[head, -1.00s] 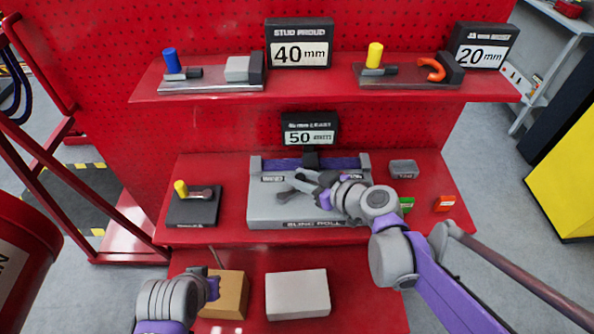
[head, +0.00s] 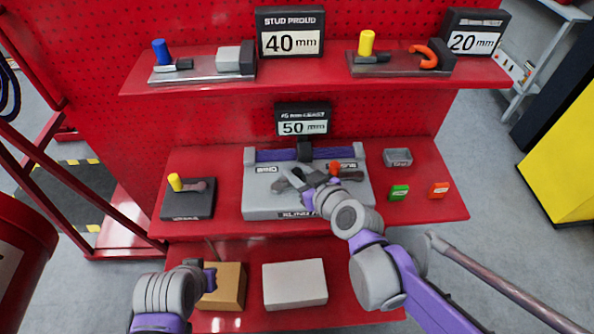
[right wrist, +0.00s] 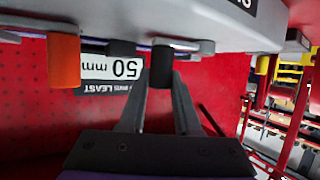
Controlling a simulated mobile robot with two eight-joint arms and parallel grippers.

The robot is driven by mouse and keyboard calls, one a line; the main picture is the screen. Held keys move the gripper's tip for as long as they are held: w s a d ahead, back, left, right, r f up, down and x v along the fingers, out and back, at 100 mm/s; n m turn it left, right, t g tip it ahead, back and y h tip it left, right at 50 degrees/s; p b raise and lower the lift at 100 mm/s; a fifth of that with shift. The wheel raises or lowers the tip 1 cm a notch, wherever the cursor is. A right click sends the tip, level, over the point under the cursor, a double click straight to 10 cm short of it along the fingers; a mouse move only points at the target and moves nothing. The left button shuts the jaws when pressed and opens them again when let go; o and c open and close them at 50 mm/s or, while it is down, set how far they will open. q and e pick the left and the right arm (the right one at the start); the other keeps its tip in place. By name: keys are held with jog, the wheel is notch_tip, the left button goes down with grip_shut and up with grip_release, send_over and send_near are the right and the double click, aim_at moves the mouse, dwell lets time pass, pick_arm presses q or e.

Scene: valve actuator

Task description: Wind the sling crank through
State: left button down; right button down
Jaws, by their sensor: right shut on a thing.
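The sling roll unit (head: 258,207) is a grey block with a purple roll (head: 275,155) along its back, on the middle red shelf. My right gripper (head: 293,179) reaches over its front. In the right wrist view, which is upside down, the right gripper (right wrist: 160,105) is shut on a black crank knob (right wrist: 162,66). The crank's arm is mostly hidden. An orange-red knob (head: 334,167) stands on the unit's right part; an orange knob also shows in the wrist view (right wrist: 63,60). My left gripper (head: 208,275) is low at left; its fingers are unclear.
A "50 mm" sign (head: 303,119) stands behind the unit. A dark block with a yellow peg (head: 174,182) is at left. A grey tray (head: 397,157), a green tag (head: 399,192) and an orange tag (head: 439,189) lie at right. Boxes (head: 295,283) sit on the lower shelf.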

jog(key=c, duration=0.6)
grip_release()
pick_arm(q)
jog(key=shift+w+r+p, duration=0.25)
jog(key=shift+r+p, duration=0.25)
jog(key=shift+r, duration=0.2)
jog(key=shift+w+r+p, duration=0.3)
jog(key=shift+r+p, duration=0.2)
jog(key=shift+r, duration=0.2)
jog(key=shift+w+r+p, duration=0.25)
jog(key=shift+r+p, duration=0.25)
jog(key=shift+r, duration=0.2)
pick_arm(e)
jog(key=shift+v, duration=5.4)
jog(key=shift+w+r, duration=0.1)
